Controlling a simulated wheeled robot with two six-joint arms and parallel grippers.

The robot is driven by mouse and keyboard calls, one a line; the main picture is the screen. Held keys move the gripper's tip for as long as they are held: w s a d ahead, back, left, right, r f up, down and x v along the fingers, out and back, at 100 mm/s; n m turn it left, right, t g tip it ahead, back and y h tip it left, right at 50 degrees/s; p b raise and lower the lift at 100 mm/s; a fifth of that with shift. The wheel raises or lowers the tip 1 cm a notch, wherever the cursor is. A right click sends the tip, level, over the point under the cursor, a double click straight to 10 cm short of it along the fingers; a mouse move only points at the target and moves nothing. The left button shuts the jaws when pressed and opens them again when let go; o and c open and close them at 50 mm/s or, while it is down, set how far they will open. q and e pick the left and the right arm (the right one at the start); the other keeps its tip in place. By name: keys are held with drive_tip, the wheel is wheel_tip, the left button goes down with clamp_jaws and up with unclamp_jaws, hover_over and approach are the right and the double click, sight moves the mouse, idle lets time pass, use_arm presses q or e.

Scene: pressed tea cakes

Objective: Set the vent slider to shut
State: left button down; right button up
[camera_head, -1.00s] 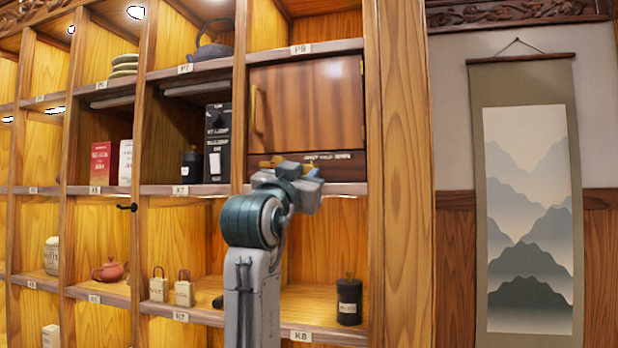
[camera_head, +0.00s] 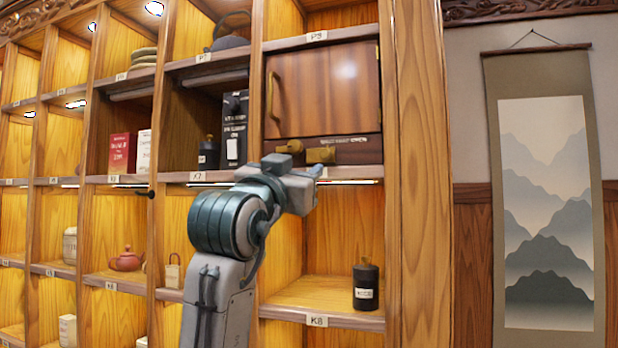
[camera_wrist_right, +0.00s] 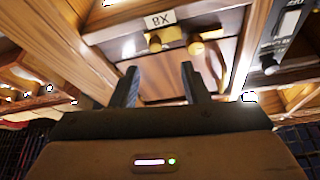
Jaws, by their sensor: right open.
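A closed wooden cabinet (camera_head: 322,90) with a brass handle sits in the right shelf column. On the strip below its door are brass vent parts (camera_head: 320,154), left of small lettering that is too blurred to read fully. My right gripper (camera_head: 301,166) is just in front of and below this strip, and hides part of it. In the right wrist view the open jaws (camera_wrist_right: 158,68) are empty and point at the cabinet front. Rounded brass knobs (camera_wrist_right: 195,48) show beyond the fingertips. I cannot tell which knob is the slider's or its exact setting. My left gripper is out of view.
A shelf edge (camera_head: 345,172) runs directly below the vent strip, and a wooden post (camera_head: 420,180) stands to the right. A black box (camera_head: 234,128) stands in the compartment to the left. A dark jar (camera_head: 366,285) stands on the shelf below.

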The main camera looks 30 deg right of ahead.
drive_tip(key=shift+v, duration=1)
